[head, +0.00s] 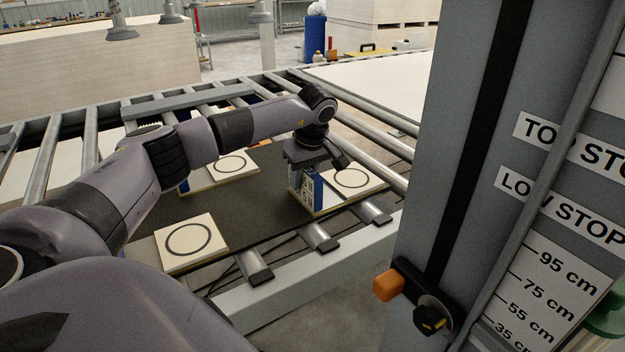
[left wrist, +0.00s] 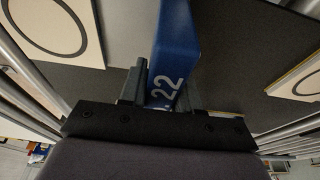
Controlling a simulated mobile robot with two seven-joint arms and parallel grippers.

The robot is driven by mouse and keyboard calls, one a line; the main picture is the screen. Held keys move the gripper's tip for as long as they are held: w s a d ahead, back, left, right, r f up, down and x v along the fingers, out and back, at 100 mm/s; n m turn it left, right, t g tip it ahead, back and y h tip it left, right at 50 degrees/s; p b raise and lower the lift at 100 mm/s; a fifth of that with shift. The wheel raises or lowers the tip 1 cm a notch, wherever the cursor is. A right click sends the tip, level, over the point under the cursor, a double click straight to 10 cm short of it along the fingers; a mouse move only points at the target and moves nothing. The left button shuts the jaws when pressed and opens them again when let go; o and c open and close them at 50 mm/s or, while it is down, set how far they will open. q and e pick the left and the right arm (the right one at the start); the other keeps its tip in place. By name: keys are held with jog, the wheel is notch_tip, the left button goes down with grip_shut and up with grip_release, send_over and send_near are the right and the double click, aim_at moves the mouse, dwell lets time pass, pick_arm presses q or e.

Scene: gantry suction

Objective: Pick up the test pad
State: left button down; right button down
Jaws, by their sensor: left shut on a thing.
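A blue upright slab (head: 318,192), which I take for the test pad, stands on edge at the right part of the dark mat, with white print on its near side. My left gripper (head: 305,172) is above it and shut on it. In the left wrist view the slab (left wrist: 176,45) is blue, carries the white number 22, and sits between the two fingers of the gripper (left wrist: 160,82). I cannot tell whether its lower edge touches the surface. My right gripper is not in view.
Pale square plates with black rings lie at the mat's front left (head: 168,258), back left (head: 232,163) and right (head: 352,178), the last close to the slab. Metal rollers surround the dark mat (head: 255,205). A tall grey post (head: 470,130) with stop labels stands at right.

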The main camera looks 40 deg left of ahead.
pick_arm(q)
jog(key=shift+r, duration=0.1)
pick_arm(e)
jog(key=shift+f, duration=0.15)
